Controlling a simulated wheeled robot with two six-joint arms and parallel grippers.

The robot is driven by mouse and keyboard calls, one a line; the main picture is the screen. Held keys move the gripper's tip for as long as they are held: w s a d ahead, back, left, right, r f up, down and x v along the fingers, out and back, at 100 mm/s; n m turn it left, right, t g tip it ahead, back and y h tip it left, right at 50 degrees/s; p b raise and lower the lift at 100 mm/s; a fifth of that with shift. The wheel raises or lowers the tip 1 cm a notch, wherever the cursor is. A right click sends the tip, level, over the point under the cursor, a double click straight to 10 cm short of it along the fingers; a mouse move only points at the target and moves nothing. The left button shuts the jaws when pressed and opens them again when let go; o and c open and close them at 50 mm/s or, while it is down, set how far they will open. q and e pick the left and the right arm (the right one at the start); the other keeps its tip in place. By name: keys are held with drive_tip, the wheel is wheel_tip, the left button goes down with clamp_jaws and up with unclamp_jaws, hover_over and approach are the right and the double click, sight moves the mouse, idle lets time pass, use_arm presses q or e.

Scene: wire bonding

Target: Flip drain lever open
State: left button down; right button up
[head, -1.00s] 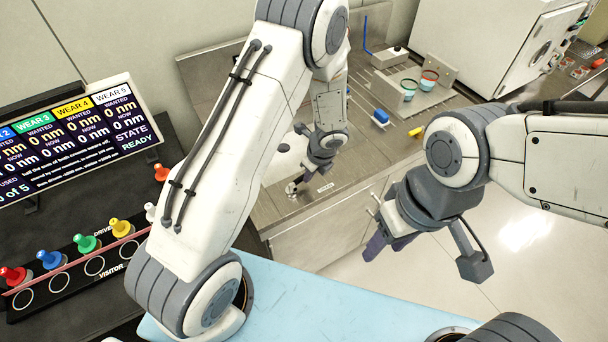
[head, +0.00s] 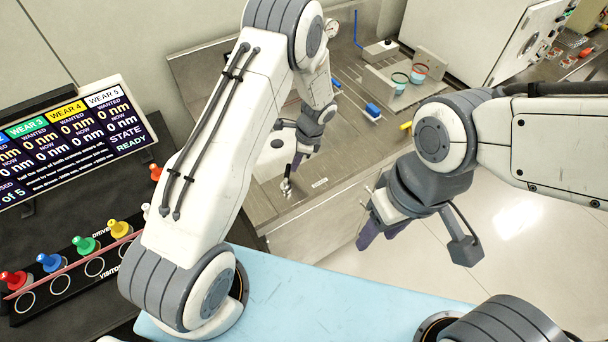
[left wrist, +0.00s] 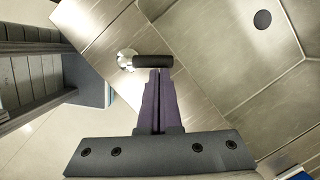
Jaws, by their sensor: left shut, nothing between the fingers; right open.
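The drain lever shows in the left wrist view as a black cylindrical handle (left wrist: 152,61) on a round silver pivot (left wrist: 126,60). In the head view its silver base (head: 286,187) stands near the front edge of the steel sink counter. My left gripper (head: 296,162) is shut and empty, pointing down at the lever. In the left wrist view its purple fingertips (left wrist: 158,72) are right at the handle; I cannot tell whether they touch. My right gripper (head: 376,234) is open and empty, hanging over the floor in front of the counter.
A dark drain hole (left wrist: 262,19) lies in the steel basin. A blue block (head: 373,110), a yellow piece (head: 406,126) and two small beakers (head: 409,78) are farther back. A light blue mat (head: 290,300) and coloured pegs (head: 85,243) are nearer.

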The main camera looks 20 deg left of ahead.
use_arm(q)
drive_tip(key=shift+s, duration=0.1)
drive_tip(key=shift+s+d, duration=0.2)
drive_tip(key=shift+s, duration=0.45)
drive_tip(key=shift+d+r, duration=0.1)
drive_tip(key=shift+d, duration=0.15)
drive_tip(key=d, duration=0.1)
drive_tip(key=d+r, duration=0.1)
drive_tip(key=d, duration=0.2)
drive_tip(key=shift+w+r, duration=0.35)
drive_tip(key=shift+w, duration=0.05)
drive_tip(key=b+v, duration=0.1)
drive_tip(key=v, duration=0.8)
drive_tip(key=shift+s+a+b, duration=0.15)
drive_tip(key=shift+s+b, duration=0.05)
drive_tip(key=shift+b, duration=0.15)
use_arm(e)
drive_tip(key=shift+d+f, duration=0.35)
drive_tip(key=shift+f, duration=0.5)
